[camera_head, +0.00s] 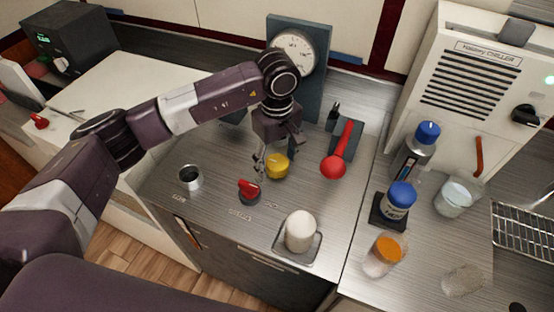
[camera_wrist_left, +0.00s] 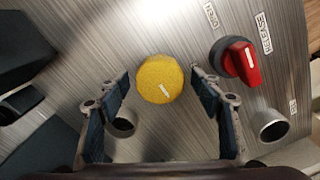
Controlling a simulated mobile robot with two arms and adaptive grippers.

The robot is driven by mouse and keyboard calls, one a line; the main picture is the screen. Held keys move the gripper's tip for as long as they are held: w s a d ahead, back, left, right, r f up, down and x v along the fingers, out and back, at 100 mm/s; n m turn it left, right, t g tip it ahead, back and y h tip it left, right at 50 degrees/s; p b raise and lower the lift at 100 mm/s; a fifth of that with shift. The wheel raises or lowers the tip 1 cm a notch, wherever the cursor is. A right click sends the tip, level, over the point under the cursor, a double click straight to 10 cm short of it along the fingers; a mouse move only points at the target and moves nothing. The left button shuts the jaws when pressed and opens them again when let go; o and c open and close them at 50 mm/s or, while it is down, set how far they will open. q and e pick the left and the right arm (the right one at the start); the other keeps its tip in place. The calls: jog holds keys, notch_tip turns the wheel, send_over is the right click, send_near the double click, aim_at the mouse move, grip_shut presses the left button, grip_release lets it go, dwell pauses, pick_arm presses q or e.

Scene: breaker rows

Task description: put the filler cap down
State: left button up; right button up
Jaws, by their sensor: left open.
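The round yellow cap (camera_head: 278,166), which I take to be the filler cap, rests on the brushed steel worktop. My left gripper (camera_head: 275,158) is over it, pointing down, with its fingers spread. In the left wrist view the yellow cap (camera_wrist_left: 159,80) lies between the fingertips (camera_wrist_left: 160,77), with a gap on each side. A pale mark shows on its top. A short open metal cup or neck (camera_head: 190,177) stands to the left on the worktop. My right gripper is not in view.
A red-handled selector knob (camera_head: 249,189) is close in front of the cap. A lever with a red ball (camera_head: 334,167) is to the right and a dial gauge (camera_head: 294,50) behind. A white cylinder (camera_head: 299,231) stands in front. Bottles and jars are at the right.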

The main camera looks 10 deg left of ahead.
aim_at(277, 162)
pick_arm(q)
jog(key=shift+r, duration=0.3)
notch_tip(277, 162, up, 12)
jog(key=b, duration=0.2)
jog(key=shift+f, duration=0.15)
